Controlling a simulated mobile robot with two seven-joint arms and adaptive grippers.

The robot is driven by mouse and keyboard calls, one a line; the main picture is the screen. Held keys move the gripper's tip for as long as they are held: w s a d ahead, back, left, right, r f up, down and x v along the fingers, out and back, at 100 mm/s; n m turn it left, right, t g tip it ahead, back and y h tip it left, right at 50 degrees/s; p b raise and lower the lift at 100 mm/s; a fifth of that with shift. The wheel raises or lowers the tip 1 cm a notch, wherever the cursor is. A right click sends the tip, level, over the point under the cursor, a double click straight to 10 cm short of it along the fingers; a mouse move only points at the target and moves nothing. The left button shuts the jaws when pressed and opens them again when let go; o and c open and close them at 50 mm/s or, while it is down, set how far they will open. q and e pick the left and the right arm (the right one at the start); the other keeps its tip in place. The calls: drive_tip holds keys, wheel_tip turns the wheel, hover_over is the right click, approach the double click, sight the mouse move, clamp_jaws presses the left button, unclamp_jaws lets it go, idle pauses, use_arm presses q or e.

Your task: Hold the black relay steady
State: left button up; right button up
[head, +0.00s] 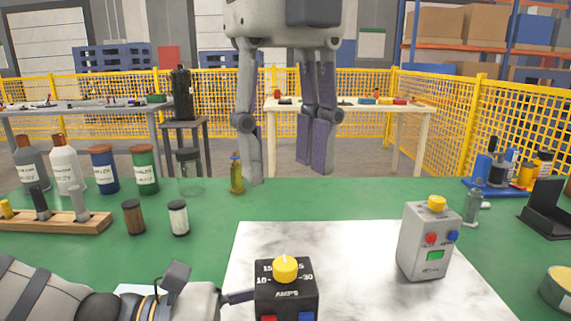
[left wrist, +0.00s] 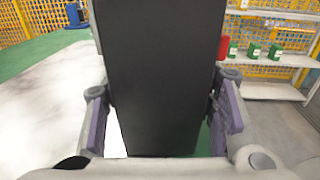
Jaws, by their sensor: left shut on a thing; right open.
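The black relay (head: 287,289) has a yellow dial on top, an AMPS scale, and red and blue parts at the bottom edge of the head view. Its lower part is cut off there, so I cannot tell what it rests on. My left gripper (left wrist: 163,120) is shut on the relay, with one finger along each side of its black body in the left wrist view. In the head view the left arm reaches it from the left. My right gripper (head: 287,165) is open and empty, pointing down above the far part of the table, well apart from the relay.
A grey meter box (head: 430,240) with a yellow knob stands right of the relay on the white marbled mat (head: 330,238). Several bottles, two small jars and a wooden rack (head: 60,226) stand on the left. A blue tray (head: 490,188) of items and a black stand (head: 546,212) are right.

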idle(0.4)
use_arm(q)
drive_tip(key=o, duration=1.5)
drive_tip(key=shift+o, duration=0.2)
